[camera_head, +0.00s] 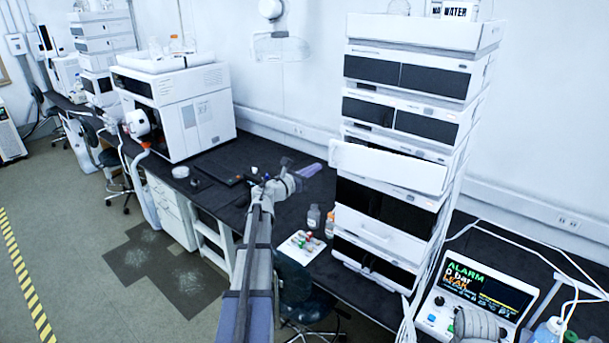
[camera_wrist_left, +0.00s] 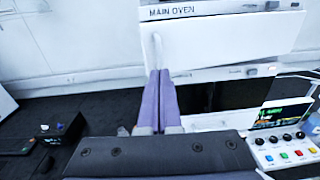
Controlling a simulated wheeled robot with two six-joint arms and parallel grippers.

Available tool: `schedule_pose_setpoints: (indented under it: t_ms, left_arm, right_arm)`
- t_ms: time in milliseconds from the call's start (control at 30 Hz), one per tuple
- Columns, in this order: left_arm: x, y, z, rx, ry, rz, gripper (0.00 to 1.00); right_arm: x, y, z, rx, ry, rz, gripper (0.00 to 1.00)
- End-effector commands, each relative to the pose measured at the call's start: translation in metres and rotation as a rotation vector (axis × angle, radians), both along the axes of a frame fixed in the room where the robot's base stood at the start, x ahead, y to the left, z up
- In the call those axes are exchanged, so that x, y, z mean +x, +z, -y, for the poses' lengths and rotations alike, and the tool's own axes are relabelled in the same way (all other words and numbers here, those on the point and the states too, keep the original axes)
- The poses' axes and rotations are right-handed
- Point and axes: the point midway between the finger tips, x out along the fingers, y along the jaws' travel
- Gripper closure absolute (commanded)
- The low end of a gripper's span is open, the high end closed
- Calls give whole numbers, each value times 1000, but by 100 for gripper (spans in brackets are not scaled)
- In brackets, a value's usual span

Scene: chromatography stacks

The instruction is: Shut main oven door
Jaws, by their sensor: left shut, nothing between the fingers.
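The main oven door (camera_head: 388,168) is a white panel on the tall instrument stack. It juts out from the stack face in the head view, so it stands at least partly open.
Small bottles (camera_head: 314,217) and a white tray of vials (camera_head: 301,244) stand on the black bench left of the stack. A control box with an alarm screen (camera_head: 487,287) is at right. A large white instrument (camera_head: 196,125) stands at the back left.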

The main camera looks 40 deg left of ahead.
Motion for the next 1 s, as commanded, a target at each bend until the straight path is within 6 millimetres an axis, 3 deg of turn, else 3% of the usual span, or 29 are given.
schedule_pose_setpoints:
  t_ms: [100, 333, 867, 1000]
  left_arm:
    - [25, -1, 2, 0, -2, 0, 100]
    - [52, -1, 5, -1, 0, 0, 100]
    - [60, -1, 7, -1, 1, 0, 100]
    - [70, -1, 3, -1, 1, 0, 100]
  right_arm:
    - [0, -1, 0, 0, 0, 0, 50]
    - [0, -1, 0, 0, 0, 0, 50]
    - [0, -1, 0, 0, 0, 0, 50]
    - [0, -1, 0, 0, 0, 0, 50]
